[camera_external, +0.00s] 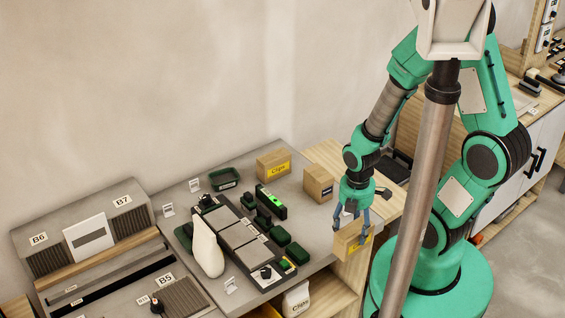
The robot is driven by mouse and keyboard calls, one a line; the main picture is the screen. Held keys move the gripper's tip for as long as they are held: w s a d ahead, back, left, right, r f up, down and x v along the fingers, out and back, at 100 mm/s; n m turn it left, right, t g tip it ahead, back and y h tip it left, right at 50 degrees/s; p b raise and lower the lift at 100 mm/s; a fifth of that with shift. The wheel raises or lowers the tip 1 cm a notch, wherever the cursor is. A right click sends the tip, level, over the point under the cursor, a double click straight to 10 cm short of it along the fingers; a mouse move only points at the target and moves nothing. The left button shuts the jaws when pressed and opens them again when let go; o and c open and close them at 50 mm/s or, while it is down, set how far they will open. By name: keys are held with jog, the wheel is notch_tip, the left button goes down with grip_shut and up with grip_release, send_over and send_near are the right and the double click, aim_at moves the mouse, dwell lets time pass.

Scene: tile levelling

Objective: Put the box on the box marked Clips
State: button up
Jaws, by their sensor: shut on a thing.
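My gripper (353,222) points down by the right front edge of the bench and is shut on a small cardboard box (346,246). The held box has a yellow label, partly covered by a finger. I cannot tell whether it touches the bench edge or hangs apart from it. The box marked Clips (273,164) is cardboard with a yellow label and stands upright at the back of the grey bench top, to the left of my gripper. Its visible top is bare.
Another cardboard box (318,184) with a dark label stands between my gripper and the Clips box. A green tray (224,179), a green-and-black level (271,203), grey tiles (238,235) and several dark green blocks crowd the bench.

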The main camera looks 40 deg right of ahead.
jog(key=w+d+r+p, duration=0.1)
jog(key=w+r, duration=0.2)
jog(key=w, duration=0.7)
jog(key=w+d+r+p, duration=0.1)
jog(key=w+d+r, duration=0.1)
jog(key=w, duration=0.9)
jog(key=w+d+r+p, duration=0.1)
jog(key=w+r, duration=0.3)
jog(key=w, duration=0.7)
jog(key=shift+d+r, duration=0.15)
jog(key=shift+d, duration=0.1)
jog(key=shift+w, duration=0.1)
jog(key=w+f+p, duration=0.1)
jog(key=w, duration=1.5)
jog(key=shift+d+f, duration=0.25)
jog(key=shift+d, duration=0.15)
jog(key=shift+s, duration=0.1)
jog(key=shift+f, duration=1.75)
jog(key=shift+f, duration=0.1)
